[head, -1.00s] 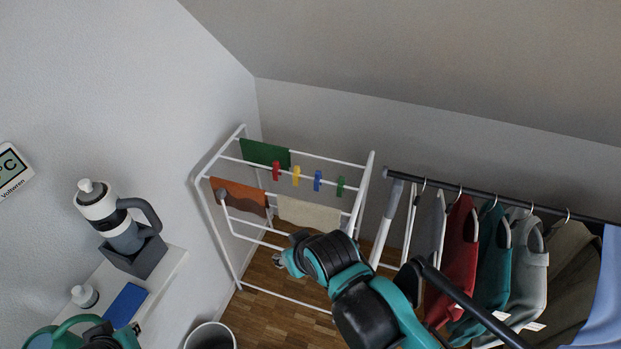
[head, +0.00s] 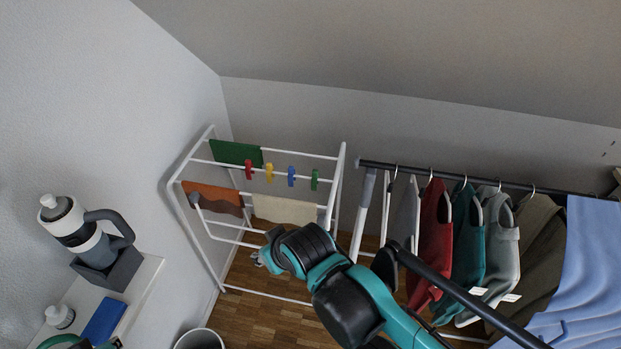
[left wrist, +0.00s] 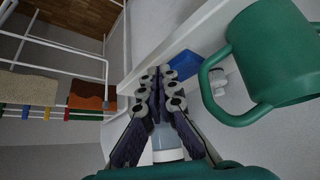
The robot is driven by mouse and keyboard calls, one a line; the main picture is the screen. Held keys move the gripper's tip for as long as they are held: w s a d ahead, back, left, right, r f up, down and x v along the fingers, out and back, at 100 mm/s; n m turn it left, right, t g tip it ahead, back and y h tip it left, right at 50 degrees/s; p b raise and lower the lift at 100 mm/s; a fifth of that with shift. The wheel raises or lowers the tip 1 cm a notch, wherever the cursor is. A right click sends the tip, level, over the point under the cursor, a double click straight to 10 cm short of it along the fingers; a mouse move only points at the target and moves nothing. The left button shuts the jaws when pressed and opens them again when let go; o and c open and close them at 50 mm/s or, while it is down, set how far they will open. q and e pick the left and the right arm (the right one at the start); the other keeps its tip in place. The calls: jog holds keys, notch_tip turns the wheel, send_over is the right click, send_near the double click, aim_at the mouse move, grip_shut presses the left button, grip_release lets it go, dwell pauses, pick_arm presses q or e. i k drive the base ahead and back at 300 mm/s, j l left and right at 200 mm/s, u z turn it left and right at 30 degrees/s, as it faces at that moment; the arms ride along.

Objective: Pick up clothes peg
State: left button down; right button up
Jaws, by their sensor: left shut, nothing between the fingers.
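That view is upside down and shows the pegs small at the left edge, beside the beige cloth (left wrist: 40,87) and brown cloth (left wrist: 85,96). My right gripper does not show.
A black rail (head: 460,178) with hanging clothes stands right of the rack. At left, a white shelf (head: 145,285) carries a grey bottle (head: 80,235) in a stand and a blue box (head: 104,320). A green vessel with a handle (left wrist: 270,60) is near. A bin (head: 200,340) stands below.

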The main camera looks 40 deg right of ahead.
aim_at(316, 175)
jog(key=z, duration=1.35)
jog(key=l+z, duration=0.55)
jog(key=z, duration=0.2)
